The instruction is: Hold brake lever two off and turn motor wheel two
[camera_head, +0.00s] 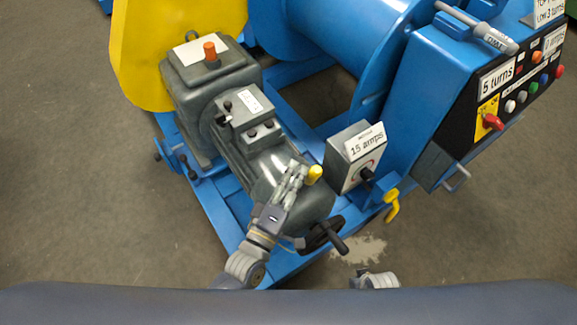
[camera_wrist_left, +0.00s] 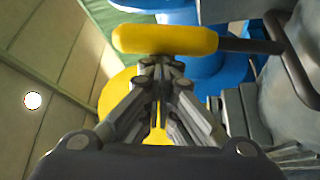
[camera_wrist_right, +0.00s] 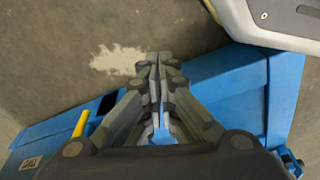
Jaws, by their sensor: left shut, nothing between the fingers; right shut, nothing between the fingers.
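A brake lever with a yellow knob (camera_head: 315,172) sticks up at the motor's near end. In the left wrist view the yellow grip (camera_wrist_left: 165,40) on its dark rod lies across, just beyond my left fingertips. My left gripper (camera_head: 298,168) is shut and empty beside the knob; contact cannot be told. The motor wheel (camera_head: 322,235), a black handwheel with a crank handle, is on the motor's near end, partly behind my left wrist. My right gripper (camera_wrist_right: 160,60) is shut and empty, with floor and blue frame behind it. Only a grey part of my right arm shows in the head view.
A grey switch box (camera_head: 350,155) labelled 15 amps stands right of the motor, with a yellow hook-shaped handle (camera_head: 391,205) near it. A control panel (camera_head: 500,100) with coloured buttons is at the right. The blue frame (camera_head: 228,210) surrounds the motor. Floor at left is clear.

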